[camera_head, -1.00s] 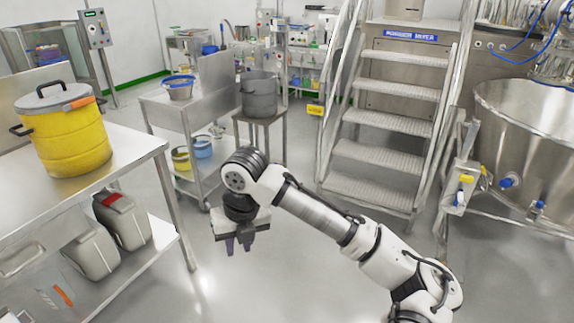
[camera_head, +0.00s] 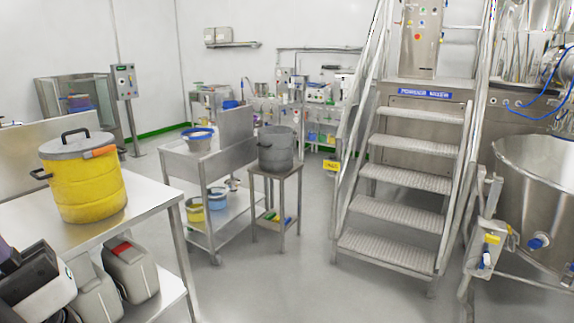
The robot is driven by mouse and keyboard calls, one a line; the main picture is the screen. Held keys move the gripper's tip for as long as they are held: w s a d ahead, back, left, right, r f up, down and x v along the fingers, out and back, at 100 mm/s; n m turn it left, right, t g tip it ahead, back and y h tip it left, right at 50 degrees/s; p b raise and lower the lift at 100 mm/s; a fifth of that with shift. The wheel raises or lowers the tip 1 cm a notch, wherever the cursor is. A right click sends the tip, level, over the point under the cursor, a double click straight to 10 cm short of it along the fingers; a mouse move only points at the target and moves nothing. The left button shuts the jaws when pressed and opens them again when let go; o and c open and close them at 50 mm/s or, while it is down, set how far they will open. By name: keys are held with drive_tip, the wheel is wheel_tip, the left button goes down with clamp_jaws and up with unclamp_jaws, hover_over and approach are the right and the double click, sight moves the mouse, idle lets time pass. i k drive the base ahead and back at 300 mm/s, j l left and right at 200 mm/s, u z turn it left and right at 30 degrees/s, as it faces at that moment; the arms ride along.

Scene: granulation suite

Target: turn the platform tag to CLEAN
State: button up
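A small yellow tag (camera_head: 332,165) hangs at the left handrail of the platform stairs (camera_head: 405,178). It has dark marks on it, too small to read, so I cannot tell which side shows. My gripper (camera_head: 8,255) is cut off at the lower left edge, over the near end of the steel table. Only part of its white and black body and a bit of dark purple finger shows. It is far from the tag, and whether it is open or shut cannot be seen.
A yellow lidded drum (camera_head: 84,190) stands on the steel table (camera_head: 150,190) at left, with grey canisters (camera_head: 130,272) below. A grey pot (camera_head: 276,150) sits on a small stand left of the stairs. A large steel bowl (camera_head: 540,185) is at right. The middle floor is clear.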

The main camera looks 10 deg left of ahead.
sight(332, 165)
drive_tip(key=i+j, duration=0.1)
drive_tip(key=i, duration=0.65)
drive_tip(key=i+j, duration=0.1)
drive_tip(key=i, duration=0.6)
drive_tip(key=i+j+z, duration=0.1)
drive_tip(key=i, duration=0.65)
drive_tip(key=i+j, duration=0.15)
drive_tip(key=i, duration=0.55)
